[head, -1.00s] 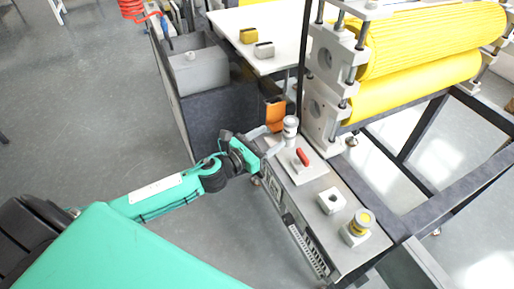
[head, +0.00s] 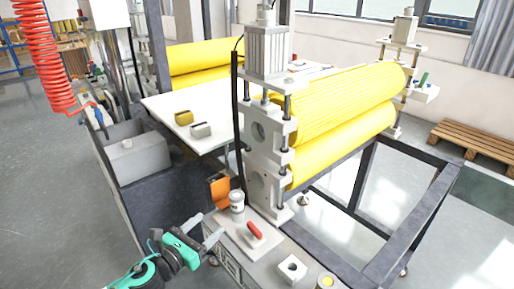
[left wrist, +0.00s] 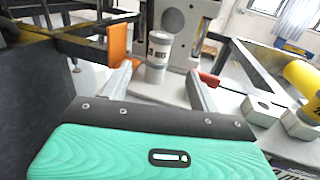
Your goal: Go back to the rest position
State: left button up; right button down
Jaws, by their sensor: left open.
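My left gripper (head: 206,232) is open and empty, beside the near end of the laminating machine's control ledge (head: 262,262). A small white canister with a grey top (head: 237,202) stands upright on the ledge, a little beyond my fingertips and apart from them. In the left wrist view the open fingers (left wrist: 160,82) show on either side of the canister (left wrist: 159,50), with nothing held between them. My right gripper is not in view.
Yellow rollers (head: 345,115) and a dark frame (head: 410,235) fill the right side. An orange part (head: 220,190) stands behind the canister. A grey bin (head: 138,158) and a white table (head: 165,108) lie farther back. Open floor (head: 60,210) is at left.

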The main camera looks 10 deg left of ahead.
pick_arm(q)
jog(key=s+a+f+n+g+y, duration=0.1)
jog(key=s+f+n+g+y, duration=0.3)
jog(key=n, duration=0.9)
jog(key=s+a+f+n+g+y, duration=0.1)
jog(key=s+f+n+y, duration=0.45)
jog(key=n, duration=0.65)
jog(key=s+d+f+n+g+h, duration=0.15)
jog(key=s+n+g, duration=0.25)
jog(key=s+n, duration=0.4)
jog(key=s+d+f+n+g+h, duration=0.1)
jog(key=s+d+f+n+g, duration=0.2)
jog(key=s+n, duration=0.45)
notch_tip(320, 180, down, 30)
jog(key=s+m+g+p, duration=0.2)
jog(key=s, duration=0.1)
jog(key=s+a+f+g+p, duration=0.1)
jog(key=s+a+f, duration=0.3)
jog(key=s+f, duration=1.2)
jog(key=shift+s+a+f+g+p, duration=0.15)
jog(key=shift+s+f+g+p, duration=0.15)
jog(key=shift+s+p, duration=0.55)
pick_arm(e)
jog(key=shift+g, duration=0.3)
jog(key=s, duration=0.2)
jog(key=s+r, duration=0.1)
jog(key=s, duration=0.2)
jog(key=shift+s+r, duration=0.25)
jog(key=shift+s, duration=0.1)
